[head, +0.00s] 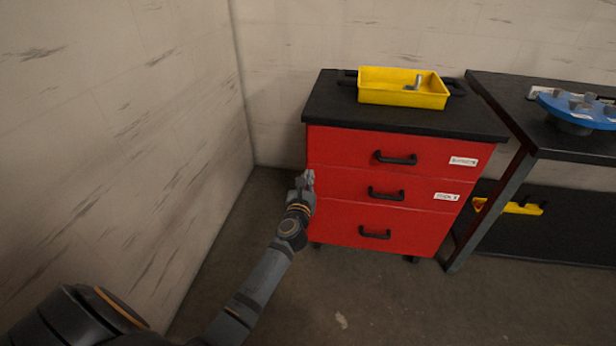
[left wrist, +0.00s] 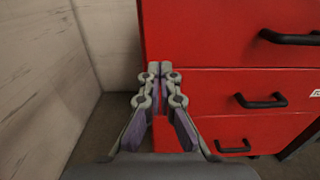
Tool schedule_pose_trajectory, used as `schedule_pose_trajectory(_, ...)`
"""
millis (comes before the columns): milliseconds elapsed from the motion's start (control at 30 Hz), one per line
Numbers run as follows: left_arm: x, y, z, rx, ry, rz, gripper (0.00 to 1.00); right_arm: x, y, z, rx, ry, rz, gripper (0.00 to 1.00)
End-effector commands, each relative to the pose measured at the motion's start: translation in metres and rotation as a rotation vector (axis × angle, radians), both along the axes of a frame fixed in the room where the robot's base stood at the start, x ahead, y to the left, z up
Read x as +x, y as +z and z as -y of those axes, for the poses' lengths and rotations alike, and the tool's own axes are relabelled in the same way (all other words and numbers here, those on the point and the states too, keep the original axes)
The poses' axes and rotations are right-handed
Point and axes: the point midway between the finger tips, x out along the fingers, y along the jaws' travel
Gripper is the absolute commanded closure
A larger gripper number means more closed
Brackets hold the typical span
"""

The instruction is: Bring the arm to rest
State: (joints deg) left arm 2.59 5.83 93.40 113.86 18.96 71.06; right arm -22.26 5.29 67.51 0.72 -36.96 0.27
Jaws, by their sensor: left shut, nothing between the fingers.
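My left arm (head: 263,279) reaches up from the bottom of the head view toward the red drawer cabinet (head: 340,180). My left gripper (head: 308,178) is at the cabinet's left front edge in that view. In the left wrist view its two fingers (left wrist: 160,68) are together, with nothing between them, in front of the red drawer fronts (left wrist: 200,45). I cannot tell whether the fingertips touch the cabinet. My right gripper is not in view.
The cabinet's drawers are shut, with black handles (head: 396,158). A yellow tray (head: 400,98) with a metal part sits on top. A dark bench (head: 550,143) with a blue round object (head: 580,110) stands at right. A wall (head: 120,120) is close on the left. The floor in front is clear.

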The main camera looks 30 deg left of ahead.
Motion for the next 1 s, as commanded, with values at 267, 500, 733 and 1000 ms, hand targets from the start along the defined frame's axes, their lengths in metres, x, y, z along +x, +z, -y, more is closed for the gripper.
schedule_pose_trajectory(267,0.000,-0.002,0.000,0.009,-0.002,-0.004,1.00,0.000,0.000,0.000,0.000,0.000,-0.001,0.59)
schedule_pose_trajectory(500,-0.032,-0.097,0.041,0.740,-0.234,-0.253,1.00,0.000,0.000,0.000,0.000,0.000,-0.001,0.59)
schedule_pose_trajectory(733,-0.134,-0.269,0.089,1.671,-0.803,-0.538,1.00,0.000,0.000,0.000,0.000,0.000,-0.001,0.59)
schedule_pose_trajectory(1000,-0.289,-0.402,0.080,2.290,-1.533,-0.600,1.00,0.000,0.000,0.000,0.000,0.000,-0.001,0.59)
